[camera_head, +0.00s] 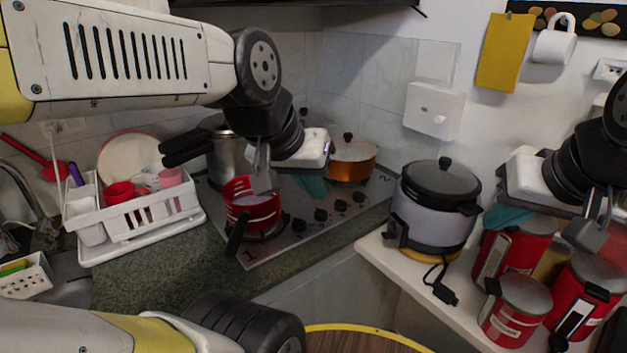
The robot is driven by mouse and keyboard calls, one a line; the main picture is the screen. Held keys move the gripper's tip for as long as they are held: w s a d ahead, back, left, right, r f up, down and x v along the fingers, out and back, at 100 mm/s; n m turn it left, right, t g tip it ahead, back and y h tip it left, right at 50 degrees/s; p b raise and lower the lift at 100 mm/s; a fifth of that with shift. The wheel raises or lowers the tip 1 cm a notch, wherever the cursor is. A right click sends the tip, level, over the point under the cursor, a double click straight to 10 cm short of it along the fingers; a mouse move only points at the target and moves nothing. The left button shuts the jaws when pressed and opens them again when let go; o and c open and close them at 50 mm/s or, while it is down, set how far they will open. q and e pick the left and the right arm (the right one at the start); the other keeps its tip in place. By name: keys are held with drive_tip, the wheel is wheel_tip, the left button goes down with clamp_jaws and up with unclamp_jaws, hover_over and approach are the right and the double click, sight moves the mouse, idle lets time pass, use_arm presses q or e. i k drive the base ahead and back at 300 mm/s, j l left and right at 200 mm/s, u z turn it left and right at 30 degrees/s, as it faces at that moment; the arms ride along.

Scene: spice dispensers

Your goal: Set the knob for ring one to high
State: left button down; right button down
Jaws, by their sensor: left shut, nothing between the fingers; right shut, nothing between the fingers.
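The stovetop (280,258) is a steel plate with a row of several black knobs (321,214) along its front right part. A printed "1" marks the near left corner and a "2" the far right. A red pot (238,210) with a dark handle stands on the burner near the "1". My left gripper (262,184) is shut and empty, its fingers in front of or over the red pot; the exact height is unclear. It appears apart from the knobs. Which way each knob points is too small to tell. My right gripper (589,236) is shut and empty near the red canisters.
A steel pot (226,152) and an orange pot (351,165) stand on the stove's back part. A rice cooker (433,210) stands right of it on a white counter. Red canisters (515,305) crowd the right. A dish rack (140,215) is left.

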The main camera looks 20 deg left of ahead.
sight(299, 225)
drive_tip(key=l+u, duration=0.2)
drive_tip(key=u, duration=0.2)
drive_tip(key=l+u, duration=0.2)
drive_tip(key=u, duration=0.2)
drive_tip(key=l+u, duration=0.2)
drive_tip(key=u, duration=0.2)
